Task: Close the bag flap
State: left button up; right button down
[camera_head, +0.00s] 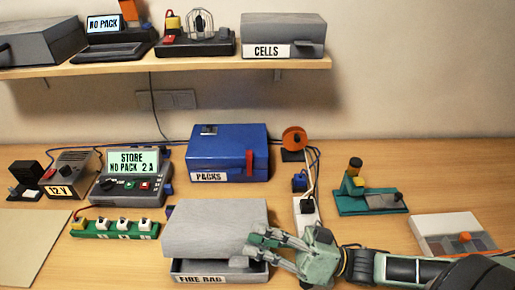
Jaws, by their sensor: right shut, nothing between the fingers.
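The grey fire bag (188,271) sits at the front middle of the table, with a label reading FIRE BAG on its front. Its grey flap (210,225) lies over the top and back, and a dark gap shows between the flap and the front wall. My right gripper (254,247) comes in from the right. Its fingers are shut with nothing held, at the right front corner of the flap, overlapping it in the picture. I cannot tell whether they touch it. My left gripper is not in view.
The blue PACKS box (228,155) stands behind the bag. A charger (130,185) and a green strip (115,229) with white blocks lie to the left. A power strip (306,212) stands close to the right gripper. A teal tool (368,200) and a white tray (450,225) are to the right.

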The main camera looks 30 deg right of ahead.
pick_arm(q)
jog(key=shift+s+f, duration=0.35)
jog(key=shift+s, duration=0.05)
pick_arm(e)
jog(key=shift+s+a+f, duration=0.15)
jog(key=shift+s+f, duration=0.15)
jog(key=shift+f, duration=0.2)
jog(key=shift+s+a+f, duration=0.1)
jog(key=shift+s+f, duration=0.15)
jog(key=shift+f, duration=0.2)
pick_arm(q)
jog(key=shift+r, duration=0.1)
pick_arm(e)
jog(key=shift+r, duration=0.1)
jog(key=r+p, duration=0.1)
jog(key=r, duration=0.1)
jog(key=r+p, duration=0.2)
jog(key=shift+w+d+r+p, duration=0.1)
jog(key=shift+w+p, duration=0.2)
jog(key=shift+w, duration=0.1)
pick_arm(q)
jog(key=b, duration=0.1)
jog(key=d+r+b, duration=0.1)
jog(key=b, duration=0.1)
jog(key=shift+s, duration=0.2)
pick_arm(e)
jog(key=v, duration=1)
jog(key=shift+w+d+f, duration=0.25)
jog(key=shift+f, duration=0.15)
